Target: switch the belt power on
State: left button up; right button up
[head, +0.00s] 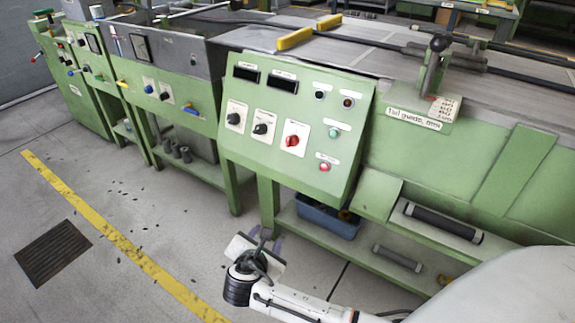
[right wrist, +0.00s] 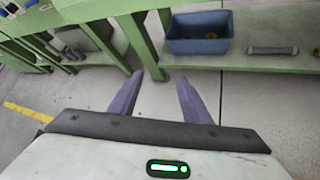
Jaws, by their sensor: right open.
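The green sloped control panel (head: 262,165) stands in the middle of the head view. It carries two black rotary knobs (head: 261,128), a red rotary knob (head: 292,140) on a white plate, several small round buttons or lamps and two dark displays. The labels are too small to read, so I cannot tell which control is the belt power. My right gripper (head: 266,240) is below the panel, in front of its legs, touching no control. In the right wrist view its two purple fingers (right wrist: 160,85) are spread apart with nothing between them. My left gripper is not in view.
A blue bin (head: 327,217) sits on the low green shelf under the machine and also shows in the right wrist view (right wrist: 199,45). Dark rollers (head: 443,222) lie to its right. A lever (head: 434,62) stands on the right machine. The floor at left is mostly clear.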

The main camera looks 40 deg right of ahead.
jog(key=w+d+r+n+h+b, duration=0.2)
jog(key=w+d+r+n+h, duration=0.25)
jog(key=r, duration=0.45)
jog(key=h+b, duration=0.1)
jog(key=h, duration=0.3)
send_near(288, 146)
jog(key=shift+m, duration=0.25)
jog(key=b+x, duration=0.2)
jog(key=x, duration=0.6)
jog(key=shift+w+d, duration=0.1)
jog(key=shift+d, duration=0.15)
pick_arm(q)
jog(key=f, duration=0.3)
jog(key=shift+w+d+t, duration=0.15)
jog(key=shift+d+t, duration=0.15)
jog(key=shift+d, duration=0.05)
pick_arm(e)
jog(key=shift+w+d+r, duration=0.1)
jog(key=shift+d, duration=0.1)
jog(key=c, duration=1)
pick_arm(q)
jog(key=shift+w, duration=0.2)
pick_arm(e)
jog(key=shift+c, duration=0.2)
